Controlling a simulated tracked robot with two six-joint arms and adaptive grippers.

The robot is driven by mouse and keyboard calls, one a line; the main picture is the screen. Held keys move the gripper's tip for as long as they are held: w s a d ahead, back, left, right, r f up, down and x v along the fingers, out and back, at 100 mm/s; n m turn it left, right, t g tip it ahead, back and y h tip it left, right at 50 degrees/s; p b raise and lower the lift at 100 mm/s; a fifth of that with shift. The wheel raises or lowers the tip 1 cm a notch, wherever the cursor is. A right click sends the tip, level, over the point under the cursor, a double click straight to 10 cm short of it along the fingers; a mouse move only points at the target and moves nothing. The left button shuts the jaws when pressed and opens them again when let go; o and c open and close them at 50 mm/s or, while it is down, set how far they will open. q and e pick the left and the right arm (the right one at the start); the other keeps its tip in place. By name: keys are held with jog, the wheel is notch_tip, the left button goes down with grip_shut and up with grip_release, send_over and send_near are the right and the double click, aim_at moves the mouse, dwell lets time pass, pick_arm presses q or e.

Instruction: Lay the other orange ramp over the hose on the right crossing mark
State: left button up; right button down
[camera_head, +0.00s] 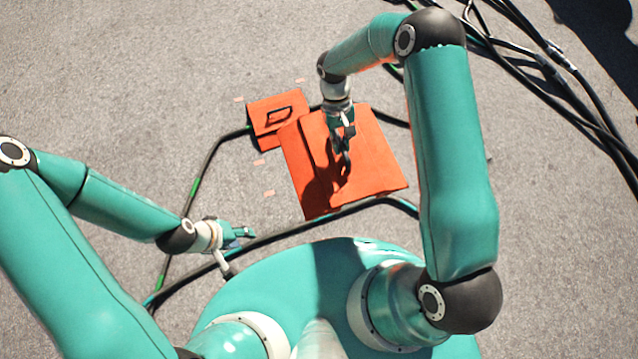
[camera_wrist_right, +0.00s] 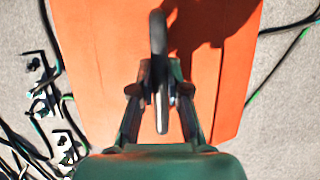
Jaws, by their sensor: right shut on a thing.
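My right gripper (camera_head: 344,160) is shut on the dark handle (camera_wrist_right: 159,60) of an orange ramp (camera_head: 375,165). That ramp fills most of the right wrist view (camera_wrist_right: 95,75) and looks raised above the ground in the head view. The other orange ramp (camera_head: 262,107) lies further back on the left, over the black hose (camera_head: 229,137), with its handle up. The held ramp hides part of the hose and the ground beneath, and I cannot make out the right crossing mark. My left gripper (camera_head: 245,232) is low at the left, away from both ramps; its jaw opening is unclear.
Small pale orange marks (camera_head: 259,162) lie on the grey ground around the ramps. A hose length (camera_head: 300,229) with green bands crosses in front of my base. Several thick black cables (camera_head: 560,90) run along the upper right. Open ground lies at the upper left.

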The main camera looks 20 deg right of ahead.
jog(key=shift+d+r, duration=0.1)
jog(key=shift+d, duration=0.05)
jog(key=shift+s+f+b, duration=0.1)
jog(key=shift+f+b, duration=0.3)
jog(key=shift+f, duration=0.1)
jog(key=a+f+m+y+b, duration=0.1)
jog(key=a+f+m+b, duration=0.15)
jog(key=f+b, duration=0.3)
jog(key=a+f+m+t+y+b, duration=0.1)
jog(key=a+f+m+b, duration=0.15)
jog(key=f+b, duration=0.35)
jog(key=a+f+m+y+b, duration=0.1)
jog(key=a+f+m+b, duration=0.2)
jog(key=f, duration=0.5)
jog(key=shift+s+d+f+m+t+y+b, duration=0.25)
jog(key=shift+f+m+t+b, duration=0.85)
jog(key=shift+f+b, duration=4.25)
jog(key=shift+s+d+f+m+t+y+b, duration=0.1)
jog(key=shift+s+f+m+t+y+b, duration=0.2)
jog(key=shift+f+m+b, duration=4.7)
jog(key=shift+s+d+f+n+t+y+b, duration=0.35)
jog(key=shift+f+n+b, duration=1.8)
jog(key=shift+f, duration=6.3)
jog(key=shift+a+m+t+b, duration=0.15)
jog(key=shift+m+t+b, duration=0.1)
jog(key=shift+m+b, duration=0.5)
